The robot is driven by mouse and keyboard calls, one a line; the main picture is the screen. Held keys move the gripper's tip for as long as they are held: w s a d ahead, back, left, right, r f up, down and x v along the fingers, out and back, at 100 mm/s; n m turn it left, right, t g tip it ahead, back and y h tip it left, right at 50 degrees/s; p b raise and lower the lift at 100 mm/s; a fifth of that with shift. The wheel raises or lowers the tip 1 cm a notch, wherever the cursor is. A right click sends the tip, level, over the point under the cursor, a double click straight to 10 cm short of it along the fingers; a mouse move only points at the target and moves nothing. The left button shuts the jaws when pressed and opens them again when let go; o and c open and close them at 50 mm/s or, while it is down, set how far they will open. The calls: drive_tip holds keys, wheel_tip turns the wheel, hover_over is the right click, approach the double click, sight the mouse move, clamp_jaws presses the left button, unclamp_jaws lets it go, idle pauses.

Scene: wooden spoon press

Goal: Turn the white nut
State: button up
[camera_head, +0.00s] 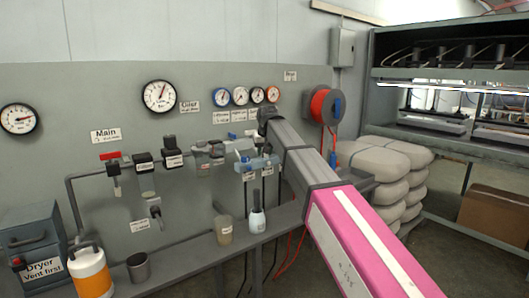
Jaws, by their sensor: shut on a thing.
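My pink and grey arm reaches from the lower right to the row of fittings on the grey panel. My gripper (243,148) is small and partly hidden at the arm's far end, at the pale blue manifold (262,164). It is shut on what looks like the white nut (245,158), a small pale spot at the manifold's left side. The finger contact is too small to see clearly. Labels hang just below the manifold.
A pipe with valves (113,170) runs along the panel to the left. A white bottle (257,221) and a beige cup (223,230) stand on the shelf below. A red hose reel (322,106) and stacked sacks (375,160) are right of the fittings.

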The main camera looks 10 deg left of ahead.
drive_tip(key=shift+m+h, duration=0.5)
drive_tip(key=shift+m, duration=0.7)
drive_tip(key=o, duration=0.9)
drive_tip(key=v, duration=1)
drive_tip(key=shift+s+r, duration=0.25)
drive_tip(key=shift+r, duration=0.1)
drive_tip(key=shift+f, duration=0.1)
